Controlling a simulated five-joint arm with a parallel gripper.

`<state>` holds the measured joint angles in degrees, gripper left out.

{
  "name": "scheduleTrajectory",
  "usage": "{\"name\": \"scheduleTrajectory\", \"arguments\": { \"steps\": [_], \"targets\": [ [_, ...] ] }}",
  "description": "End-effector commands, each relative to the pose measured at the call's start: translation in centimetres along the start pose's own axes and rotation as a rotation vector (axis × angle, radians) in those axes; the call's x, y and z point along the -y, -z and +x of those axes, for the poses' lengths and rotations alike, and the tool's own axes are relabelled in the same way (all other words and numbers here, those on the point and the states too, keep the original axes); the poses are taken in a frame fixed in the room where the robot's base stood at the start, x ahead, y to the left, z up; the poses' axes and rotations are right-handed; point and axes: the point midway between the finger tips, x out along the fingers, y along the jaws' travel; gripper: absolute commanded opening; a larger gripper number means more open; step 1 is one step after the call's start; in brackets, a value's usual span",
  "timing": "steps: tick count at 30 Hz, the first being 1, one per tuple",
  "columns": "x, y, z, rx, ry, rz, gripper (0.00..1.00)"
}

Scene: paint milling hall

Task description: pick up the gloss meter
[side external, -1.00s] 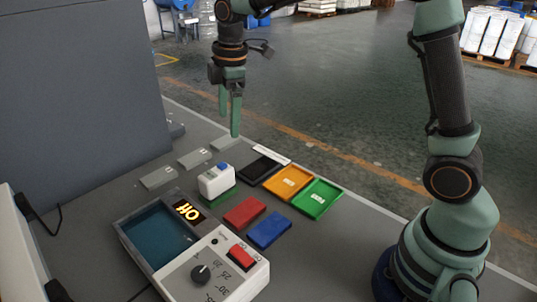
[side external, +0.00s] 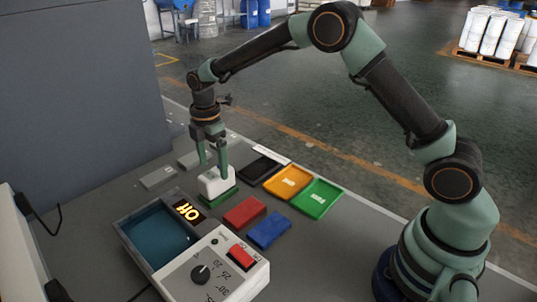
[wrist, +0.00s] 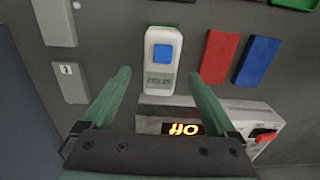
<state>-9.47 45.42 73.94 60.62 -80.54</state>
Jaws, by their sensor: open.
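The gloss meter (side external: 211,188) is a small white block on a green base or pad (side external: 218,201), behind the larger instrument. In the wrist view the gloss meter (wrist: 160,62) shows a blue square button and a grey display with dark characters. My gripper (side external: 213,171) is right over it, pointing down, with green fingers apart. In the wrist view my gripper (wrist: 160,76) has one finger on each side of the meter, with gaps visible on both sides. The meter's top is partly hidden by the fingers in the side view.
A red block (side external: 244,212) and a blue block (side external: 269,231) lie to the right. Black (side external: 259,168), orange (side external: 288,181) and green (side external: 315,197) trays stand behind them. A large instrument (side external: 205,270) with a dial and lit display is in front. Grey plates (side external: 158,178) lie to the left.

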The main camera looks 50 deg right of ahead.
Motion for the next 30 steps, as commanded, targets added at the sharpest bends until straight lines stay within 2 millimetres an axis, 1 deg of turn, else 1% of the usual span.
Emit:
{"name": "scheduleTrajectory", "arguments": {
  "steps": [4, 9, 12, 15, 21, 22, 23, 24, 26, 27, 28, 29, 30],
  "targets": [
    [0.1, -0.2, 1.3, 0.0, 0.003, 0.001, 0.93],
    [0.2, -0.6, 3.9, 0.001, 0.005, 0.001, 0.93],
    [0.1, -0.5, 4.9, 0.001, 0.003, 0.001, 0.93],
    [0.1, -0.5, 5.3, 0.0, 0.0, 0.001, 0.93],
    [0.1, -0.5, 5.3, 0.0, 0.0, 0.001, 0.93],
    [0.1, -0.5, 5.3, 0.0, 0.0, 0.001, 0.85],
    [0.1, -0.5, 5.3, 0.0, 0.0, 0.001, 0.73],
    [0.1, -0.5, 5.3, 0.0, 0.0, 0.001, 0.58],
    [0.1, -0.5, 5.3, 0.0, 0.0, 0.001, 0.35],
    [0.1, -0.5, 5.3, 0.0, 0.0, 0.001, 0.2],
    [0.1, -0.5, 5.3, 0.0, 0.0, 0.001, 0.08],
    [0.1, -0.5, 5.3, 0.0, 0.0, 0.001, 0.0],
    [0.1, -0.5, 5.3, 0.0, 0.0, 0.001, 0.0]
  ]
}}
